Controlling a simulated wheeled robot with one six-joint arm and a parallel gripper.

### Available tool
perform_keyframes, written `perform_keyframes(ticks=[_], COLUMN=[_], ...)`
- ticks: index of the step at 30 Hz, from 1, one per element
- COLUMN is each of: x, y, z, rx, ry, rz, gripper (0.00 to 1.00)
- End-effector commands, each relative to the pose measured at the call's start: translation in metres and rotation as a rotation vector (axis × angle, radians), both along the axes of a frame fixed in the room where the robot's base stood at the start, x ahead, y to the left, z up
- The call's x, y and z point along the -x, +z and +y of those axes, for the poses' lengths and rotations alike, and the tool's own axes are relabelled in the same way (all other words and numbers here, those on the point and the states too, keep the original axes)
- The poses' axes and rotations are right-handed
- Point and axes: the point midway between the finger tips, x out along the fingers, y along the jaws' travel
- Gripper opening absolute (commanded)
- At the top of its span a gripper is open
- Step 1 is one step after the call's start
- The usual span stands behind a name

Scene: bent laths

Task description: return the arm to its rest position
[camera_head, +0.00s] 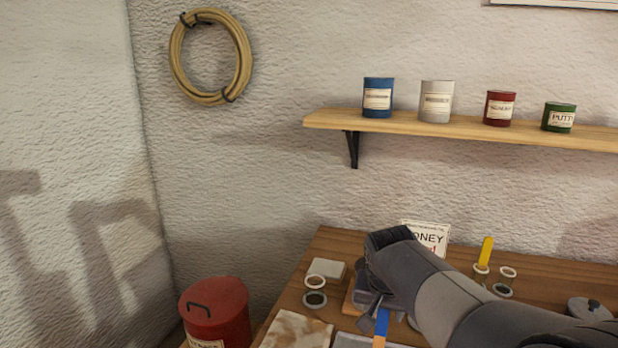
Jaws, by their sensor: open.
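My arm reaches in from the lower right over the wooden bench (330,250). My gripper (368,312) points down at the bench's left part, partly hidden by my own wrist. It is open. A blue and orange strip (382,325) shows just below and right of the fingers. I cannot tell whether the fingers touch anything beneath them. A grey tray or sheet (365,343) is cut off by the bottom edge.
Near my gripper are a pale block (327,268), two small round pots (315,299) and a stained cloth or board (296,330). A white card (427,236) stands behind my wrist. A yellow-handled tool (486,253) stands right. A red bin (215,312) is left; a shelf (330,119) holds cans.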

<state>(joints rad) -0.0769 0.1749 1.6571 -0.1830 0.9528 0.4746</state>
Motion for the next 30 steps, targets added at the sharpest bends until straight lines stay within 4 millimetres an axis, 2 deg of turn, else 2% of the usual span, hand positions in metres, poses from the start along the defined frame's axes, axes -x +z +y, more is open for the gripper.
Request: perform_keyframes(ticks=[3, 6, 13, 25, 30], x=[-0.007, -0.007, -0.007, -0.007, -0.006], y=[-0.024, -0.004, 0.014, 0.016, 0.003], z=[-0.003, -0.002, -0.002, -0.002, -0.002], rx=[0.0, -0.001, -0.001, 0.0, 0.0], ry=[0.0, 0.0, 0.0, 0.0, 0.0], rz=[0.002, -0.005, -0.001, 0.0, 0.003], gripper=[0.44, 0.44, 0.44, 0.44, 0.44])
